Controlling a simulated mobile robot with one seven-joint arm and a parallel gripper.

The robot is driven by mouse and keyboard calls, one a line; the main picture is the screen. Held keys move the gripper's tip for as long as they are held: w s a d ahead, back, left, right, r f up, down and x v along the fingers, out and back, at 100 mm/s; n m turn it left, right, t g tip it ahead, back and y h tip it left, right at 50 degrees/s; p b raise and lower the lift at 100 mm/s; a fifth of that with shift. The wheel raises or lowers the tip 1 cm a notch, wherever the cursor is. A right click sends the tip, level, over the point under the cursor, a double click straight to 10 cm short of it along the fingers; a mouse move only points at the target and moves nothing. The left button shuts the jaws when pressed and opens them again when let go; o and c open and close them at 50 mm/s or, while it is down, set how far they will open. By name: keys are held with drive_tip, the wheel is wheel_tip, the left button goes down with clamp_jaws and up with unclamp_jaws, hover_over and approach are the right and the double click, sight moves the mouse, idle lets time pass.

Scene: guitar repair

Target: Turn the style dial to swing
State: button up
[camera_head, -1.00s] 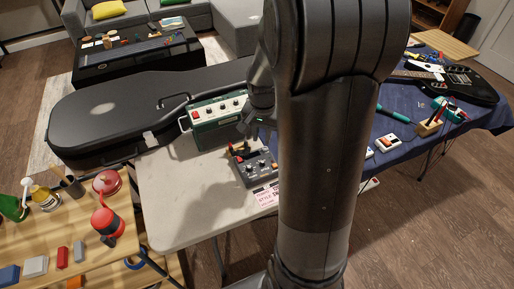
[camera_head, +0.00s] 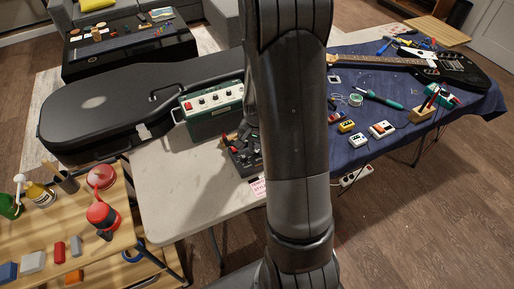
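A dark grey control box (camera_head: 243,160) with small knobs lies on the white table, its right part hidden behind my arm. Red and black parts show at its left edge. The style dial cannot be picked out. A pink-lettered note (camera_head: 258,188) lies in front of the box; "STYLE" can be partly read on it, and my arm cuts off the rest. My gripper is mostly hidden behind my large dark arm link; only a sliver of the wrist end (camera_head: 249,108) shows above the box. Whether its fingers are open or touch a dial cannot be seen.
A green amplifier (camera_head: 214,110) with a handle stands behind the box. A black guitar case (camera_head: 105,118) lies behind it at left. At right, a blue cloth (camera_head: 376,170) holds pedals, tools and a black guitar (camera_head: 455,68). The white table's front left (camera_head: 185,200) is clear.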

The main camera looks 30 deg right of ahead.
drive_tip(key=shift+f, duration=0.2)
clamp_jaws()
idle(0.4)
drive_tip(key=shift+m, duration=2.9)
unclamp_jaws()
